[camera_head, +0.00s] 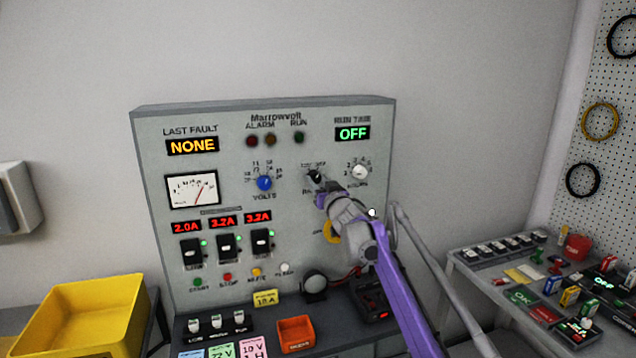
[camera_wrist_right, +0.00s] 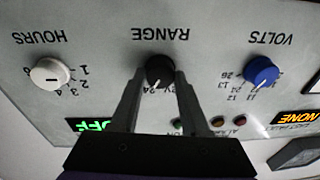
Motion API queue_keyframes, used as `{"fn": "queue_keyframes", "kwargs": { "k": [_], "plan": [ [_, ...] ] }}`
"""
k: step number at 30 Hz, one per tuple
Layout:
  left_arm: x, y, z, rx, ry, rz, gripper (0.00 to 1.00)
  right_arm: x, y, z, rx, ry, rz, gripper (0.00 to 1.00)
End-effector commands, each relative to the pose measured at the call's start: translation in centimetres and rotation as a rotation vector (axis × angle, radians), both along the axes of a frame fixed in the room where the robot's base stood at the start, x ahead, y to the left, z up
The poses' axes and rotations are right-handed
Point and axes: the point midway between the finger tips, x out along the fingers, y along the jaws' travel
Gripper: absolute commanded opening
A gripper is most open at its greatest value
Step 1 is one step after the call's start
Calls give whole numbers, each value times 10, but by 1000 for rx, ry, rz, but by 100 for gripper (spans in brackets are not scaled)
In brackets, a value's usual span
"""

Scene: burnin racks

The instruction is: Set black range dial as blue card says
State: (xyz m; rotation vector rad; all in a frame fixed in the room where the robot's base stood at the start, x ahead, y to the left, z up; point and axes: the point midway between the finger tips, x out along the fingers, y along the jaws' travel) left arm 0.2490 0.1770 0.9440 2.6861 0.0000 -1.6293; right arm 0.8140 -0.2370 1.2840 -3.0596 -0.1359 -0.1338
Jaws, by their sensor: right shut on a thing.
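The black range dial (camera_head: 314,176) is on the upright grey panel, right of the blue volts dial (camera_head: 264,183). The wrist view is upside down and shows the range dial (camera_wrist_right: 159,70) under the word RANGE, its white mark pointing down towards small printed labels, partly hidden by the fingers. My right gripper (camera_wrist_right: 160,78) is shut on the range dial, one finger on each side. In the head view my right gripper (camera_head: 320,190) reaches the dial from the lower right. My left gripper is out of view.
The white hours dial (camera_head: 360,172) is close to the right of my gripper. Below are breaker switches (camera_head: 227,245), small buttons and an orange bin (camera_head: 296,334). A yellow tray (camera_head: 85,315) is at left, and a cluttered side table (camera_head: 470,270) at right.

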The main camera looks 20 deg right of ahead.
Motion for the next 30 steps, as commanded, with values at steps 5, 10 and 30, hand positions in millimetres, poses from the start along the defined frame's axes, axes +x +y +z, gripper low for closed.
{"fn": "queue_keyframes", "kwargs": {
  "k": [5,10,30],
  "plan": [
    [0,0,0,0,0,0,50,0,0,0,11,0,0,0],
    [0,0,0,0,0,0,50,0,0,0,11,0,0,0],
    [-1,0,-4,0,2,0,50,-6,-1,-1,9,1,0,75]
  ]
}}
